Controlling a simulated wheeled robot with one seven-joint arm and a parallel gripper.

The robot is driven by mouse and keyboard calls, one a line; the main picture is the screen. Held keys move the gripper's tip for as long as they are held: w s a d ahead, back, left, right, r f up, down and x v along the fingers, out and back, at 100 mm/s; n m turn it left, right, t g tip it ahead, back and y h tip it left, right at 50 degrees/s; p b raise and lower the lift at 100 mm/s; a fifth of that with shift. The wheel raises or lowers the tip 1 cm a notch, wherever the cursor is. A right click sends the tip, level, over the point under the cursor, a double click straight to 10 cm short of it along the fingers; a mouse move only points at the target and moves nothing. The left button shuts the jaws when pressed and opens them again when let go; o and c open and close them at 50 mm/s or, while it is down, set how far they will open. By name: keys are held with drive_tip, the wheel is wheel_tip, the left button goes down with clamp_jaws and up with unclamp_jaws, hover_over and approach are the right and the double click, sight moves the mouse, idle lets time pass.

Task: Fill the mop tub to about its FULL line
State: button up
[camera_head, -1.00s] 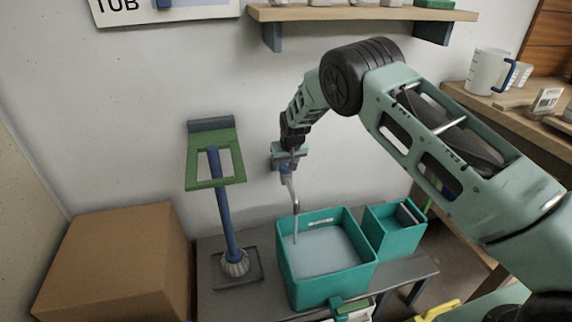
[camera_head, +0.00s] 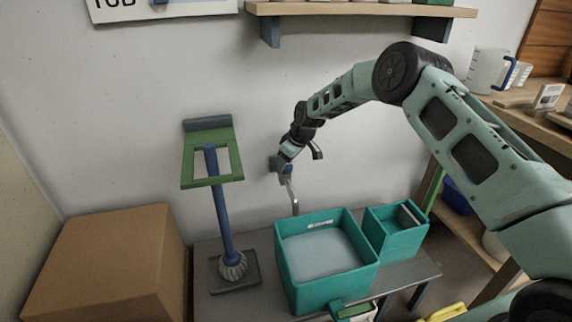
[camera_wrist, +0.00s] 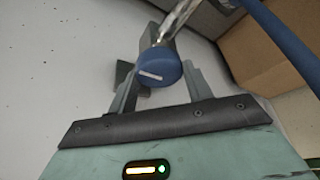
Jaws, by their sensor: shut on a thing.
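The teal mop tub (camera_head: 297,292) stands on a grey bench below the tap and holds pale water (camera_head: 320,252). A white label (camera_head: 320,224) is on its inner back wall, a little above the water; its writing is too small to read. The tap's metal spout (camera_head: 294,198) hangs over the tub's back left, with no stream visible below it. My gripper (camera_head: 284,166) is at the wall above the spout. In the wrist view, its fingers are shut on the round blue tap knob (camera_wrist: 161,67), which has a white bar mark.
A smaller teal bin (camera_head: 396,240) adjoins the tub's right side. A blue-handled mop (camera_head: 222,215) stands in a green holder at left, beside a cardboard box (camera_head: 110,262). A shelf (camera_head: 360,10) is above. A wooden counter with a jug (camera_head: 487,70) is at right.

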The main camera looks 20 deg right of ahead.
idle(0.3)
drive_tip(key=o, duration=1)
drive_tip(key=shift+f, duration=0.1)
drive_tip(key=p+v, duration=0.1)
drive_tip(key=v, duration=1.6)
drive_tip(key=shift+w+d+r, duration=0.1)
drive_tip(key=shift+r, duration=0.2)
